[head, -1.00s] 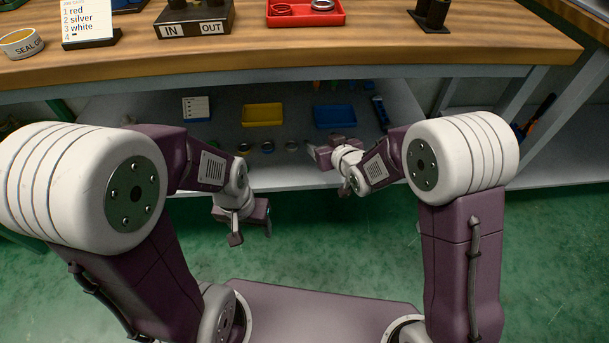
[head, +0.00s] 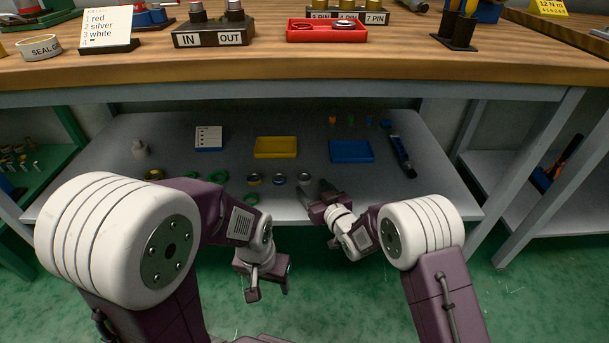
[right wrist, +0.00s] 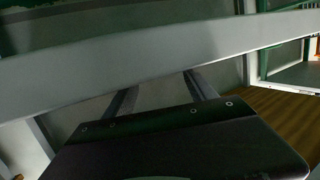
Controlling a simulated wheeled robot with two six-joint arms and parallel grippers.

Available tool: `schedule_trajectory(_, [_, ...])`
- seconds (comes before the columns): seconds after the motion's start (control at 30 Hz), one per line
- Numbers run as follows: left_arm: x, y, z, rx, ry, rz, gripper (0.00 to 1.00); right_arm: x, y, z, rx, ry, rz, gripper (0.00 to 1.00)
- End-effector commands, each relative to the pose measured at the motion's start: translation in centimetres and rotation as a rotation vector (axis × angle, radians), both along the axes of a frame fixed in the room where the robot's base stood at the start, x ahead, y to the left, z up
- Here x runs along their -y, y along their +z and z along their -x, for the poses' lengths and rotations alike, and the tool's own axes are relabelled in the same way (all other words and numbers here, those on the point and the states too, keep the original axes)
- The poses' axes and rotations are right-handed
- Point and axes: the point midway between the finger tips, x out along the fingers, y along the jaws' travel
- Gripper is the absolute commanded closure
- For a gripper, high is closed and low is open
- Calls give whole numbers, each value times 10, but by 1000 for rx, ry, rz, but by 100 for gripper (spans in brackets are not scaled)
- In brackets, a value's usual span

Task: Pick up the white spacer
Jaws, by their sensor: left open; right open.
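Several small rings lie on the lower shelf (head: 230,140) under the workbench. Three stand in a row near its front: a yellowish one (head: 254,179), a blue-grey one (head: 279,179) and a pale one (head: 304,179). I cannot tell for sure which is the white spacer. My right gripper (head: 322,200) is open at the shelf's front edge, close to the pale ring. Its spread fingers (right wrist: 160,92) show in the right wrist view with nothing seen between them. My left gripper (head: 267,285) is open and empty, low over the floor in front of the shelf.
Green rings (head: 218,176), a yellow tray (head: 275,148), a blue tray (head: 351,152) and a small white bottle (head: 139,148) are on the shelf. The workbench (head: 300,70) overhangs it. On top are a red tray (head: 327,38) with rings and a card (head: 108,30).

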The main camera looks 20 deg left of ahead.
Motion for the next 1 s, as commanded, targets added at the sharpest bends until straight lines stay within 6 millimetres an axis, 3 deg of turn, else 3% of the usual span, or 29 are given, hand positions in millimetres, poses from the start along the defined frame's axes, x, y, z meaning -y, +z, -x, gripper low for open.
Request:
schedule_trajectory(0.17, [0, 34, 0, 0, 0, 0, 41, -9, 6, -12, -2, 1, 1, 35])
schedule_trajectory(0.27, [0, 38, 0, 0, 0, 0, 41, -18, -2, -25, -1, 1, 0, 35])
schedule_trajectory(0.3, [0, 20, 0, 1, 0, 0, 41, -23, -13, -30, 3, 1, -1, 35])
schedule_trajectory(0.33, [0, 16, 0, 0, 0, 0, 41, -26, -14, -34, 3, 1, -3, 35])
schedule_trajectory(0.63, [0, 15, 0, -1, 0, 0, 41, -31, -10, -41, 0, 0, 0, 35])
schedule_trajectory(0.67, [0, 15, 0, 0, 0, 0, 41, -31, -10, -41, 0, 0, 0, 38])
schedule_trajectory(0.8, [0, 15, 0, 0, 0, 0, 41, -31, -10, -41, 0, 0, 0, 77])
schedule_trajectory(0.9, [0, 15, 0, 0, 0, 0, 41, -30, -10, -41, 0, 0, 0, 100])
schedule_trajectory(1.0, [0, 15, 0, 0, 0, 0, 41, -30, -10, -41, 0, 0, 0, 100])
